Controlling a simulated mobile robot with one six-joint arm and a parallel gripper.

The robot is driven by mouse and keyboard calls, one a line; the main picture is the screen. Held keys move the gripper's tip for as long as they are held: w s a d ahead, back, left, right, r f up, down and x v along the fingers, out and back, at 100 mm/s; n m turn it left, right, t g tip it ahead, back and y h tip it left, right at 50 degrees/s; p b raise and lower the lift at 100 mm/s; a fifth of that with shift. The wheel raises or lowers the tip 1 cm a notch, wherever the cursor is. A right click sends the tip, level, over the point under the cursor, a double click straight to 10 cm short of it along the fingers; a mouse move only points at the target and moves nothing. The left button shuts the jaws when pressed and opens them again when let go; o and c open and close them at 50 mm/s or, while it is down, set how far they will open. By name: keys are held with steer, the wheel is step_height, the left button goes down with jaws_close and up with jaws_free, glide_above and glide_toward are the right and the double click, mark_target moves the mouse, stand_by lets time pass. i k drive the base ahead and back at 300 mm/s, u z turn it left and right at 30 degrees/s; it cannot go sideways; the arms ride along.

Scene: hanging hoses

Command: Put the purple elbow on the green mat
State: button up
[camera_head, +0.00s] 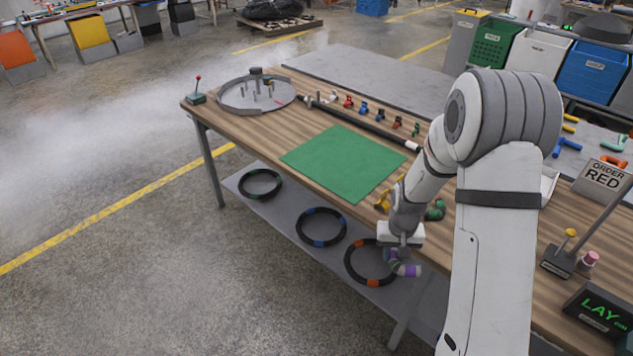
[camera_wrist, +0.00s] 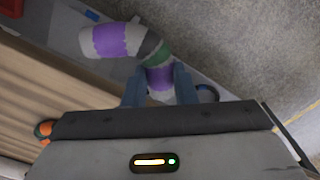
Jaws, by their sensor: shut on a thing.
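My gripper (camera_head: 394,250) is shut on the purple elbow (camera_head: 406,269), which hangs below it just off the table's front edge. In the wrist view the two fingers (camera_wrist: 160,82) close around one purple-banded end of the elbow (camera_wrist: 110,41). Its other purple-banded arm points left, and a dark grey and green part lies at the bend. The green mat (camera_head: 342,163) lies flat and empty on the wooden table, up and left of my gripper.
A yellow piece (camera_head: 382,203) and a green elbow (camera_head: 436,210) sit on the table close to my wrist. A long black tube (camera_head: 365,124) lies behind the mat. Black hose rings (camera_head: 321,227) rest on the lower shelf. An order sign (camera_head: 603,178) stands at right.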

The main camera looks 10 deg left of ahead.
mark_target(340, 164)
steer(key=u, duration=1)
steer(key=i, duration=1.5)
steer(key=z, duration=0.35)
